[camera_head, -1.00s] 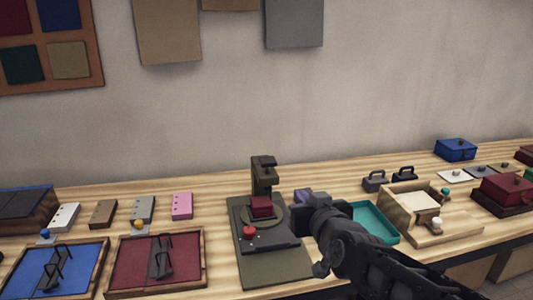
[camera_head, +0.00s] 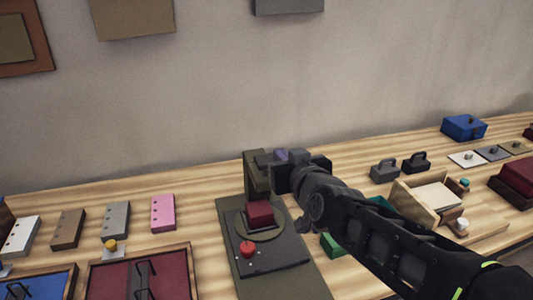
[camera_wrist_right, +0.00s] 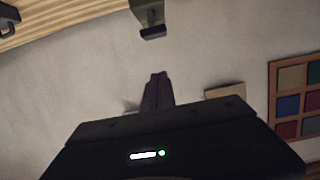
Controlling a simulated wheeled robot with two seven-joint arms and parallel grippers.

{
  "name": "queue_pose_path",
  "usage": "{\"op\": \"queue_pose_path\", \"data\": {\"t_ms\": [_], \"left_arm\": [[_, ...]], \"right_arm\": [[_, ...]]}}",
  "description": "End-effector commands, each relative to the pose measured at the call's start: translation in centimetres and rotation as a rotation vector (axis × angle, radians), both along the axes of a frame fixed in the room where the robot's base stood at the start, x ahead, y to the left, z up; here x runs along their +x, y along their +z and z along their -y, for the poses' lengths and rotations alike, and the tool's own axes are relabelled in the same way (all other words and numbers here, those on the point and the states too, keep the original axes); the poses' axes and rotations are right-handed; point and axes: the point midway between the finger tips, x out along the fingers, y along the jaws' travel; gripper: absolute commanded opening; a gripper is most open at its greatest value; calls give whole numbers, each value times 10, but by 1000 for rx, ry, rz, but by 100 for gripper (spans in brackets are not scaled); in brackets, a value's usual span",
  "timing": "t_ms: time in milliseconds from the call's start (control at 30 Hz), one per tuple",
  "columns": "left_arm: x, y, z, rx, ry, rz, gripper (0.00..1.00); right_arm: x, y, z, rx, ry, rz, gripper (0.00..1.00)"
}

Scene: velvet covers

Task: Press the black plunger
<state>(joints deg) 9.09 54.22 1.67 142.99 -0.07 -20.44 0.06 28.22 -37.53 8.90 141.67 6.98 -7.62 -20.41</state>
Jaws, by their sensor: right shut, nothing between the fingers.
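The press (camera_head: 257,182) is an olive-green column on a dark base, with a short arm at its top. In the right wrist view its top (camera_wrist_right: 148,12) hangs in from the upper edge, with a black piece (camera_wrist_right: 153,33) at its end that looks like the plunger. A dark red block (camera_head: 260,213) sits on the base below. My right gripper (camera_head: 279,155) is shut and empty, at the height of the press top and close to it. Its fingers (camera_wrist_right: 157,90) point towards the press top, with a gap visible. The head view partly hides the plunger. My left gripper is out of view.
A red knob (camera_head: 248,248) stands at the front of the press base. A wooden box (camera_head: 405,210) stands to the right. Pink (camera_head: 163,213) and grey (camera_head: 116,220) blocks lie left.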

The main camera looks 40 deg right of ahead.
Motion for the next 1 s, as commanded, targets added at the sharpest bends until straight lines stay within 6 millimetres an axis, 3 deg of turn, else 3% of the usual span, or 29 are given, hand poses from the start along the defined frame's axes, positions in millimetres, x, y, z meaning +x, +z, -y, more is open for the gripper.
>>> {"op": "queue_pose_path", "data": {"t_ms": [367,567,933,1000], "left_arm": [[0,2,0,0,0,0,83],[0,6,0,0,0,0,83],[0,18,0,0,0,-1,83],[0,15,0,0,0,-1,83]], "right_arm": [[9,-2,3,2,1,-1,0],[32,-9,11,4,0,-4,0],[95,-26,33,4,1,-3,0],[92,-42,32,3,1,-5,0]]}}
